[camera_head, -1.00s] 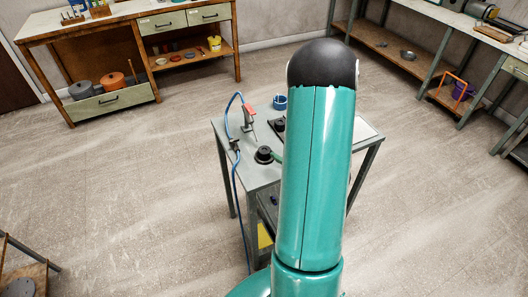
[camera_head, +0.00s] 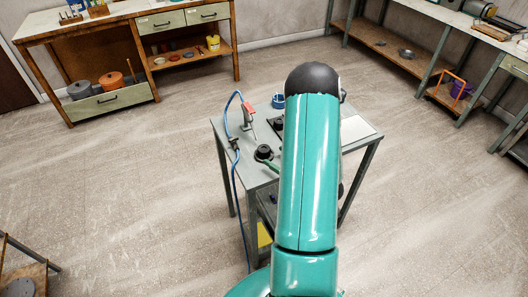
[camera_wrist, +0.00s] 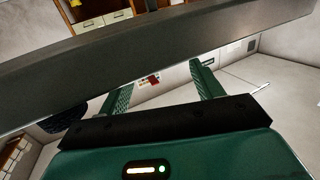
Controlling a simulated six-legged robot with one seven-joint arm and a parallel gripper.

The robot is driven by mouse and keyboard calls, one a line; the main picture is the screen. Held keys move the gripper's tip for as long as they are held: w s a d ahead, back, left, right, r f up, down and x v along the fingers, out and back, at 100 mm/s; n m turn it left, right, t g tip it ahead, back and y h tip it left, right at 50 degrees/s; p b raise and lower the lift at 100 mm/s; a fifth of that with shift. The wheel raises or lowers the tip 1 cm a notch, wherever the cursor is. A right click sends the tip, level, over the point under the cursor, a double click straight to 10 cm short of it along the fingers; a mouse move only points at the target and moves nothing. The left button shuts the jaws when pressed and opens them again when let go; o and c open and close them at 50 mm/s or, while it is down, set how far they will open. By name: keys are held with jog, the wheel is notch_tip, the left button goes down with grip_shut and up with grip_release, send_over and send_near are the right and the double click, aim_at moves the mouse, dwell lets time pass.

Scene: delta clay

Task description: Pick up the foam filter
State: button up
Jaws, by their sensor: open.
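I cannot make out a foam filter in either view. A small grey work table (camera_head: 228,138) stands in the middle of the floor in the head view, and my teal arm hides part of its top. My gripper (camera_wrist: 163,78) shows in the wrist view with its two green ridged fingers wide apart. No object shows held between them. A broad dark grey bar crosses the wrist view just beyond the fingers and hides part of what lies there. My gripper is hidden behind my arm in the head view.
On the small table are a red-topped clamp tool (camera_head: 249,115) with a blue hose, a black round fitting (camera_head: 264,152) and a blue cup (camera_head: 279,101). A wooden bench (camera_head: 140,25) stands back left, another bench (camera_head: 430,50) back right. Floor around the table is clear.

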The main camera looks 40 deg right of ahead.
aim_at(269, 152)
jog(key=w, duration=0.5)
jog(key=shift+a, duration=0.35)
jog(key=c, duration=1.2)
jog(key=shift+o, duration=0.2)
jog(key=shift+r, duration=0.75)
jog(key=s+d, duration=0.2)
jog(key=s, duration=1.6)
jog(key=shift+f, duration=0.1)
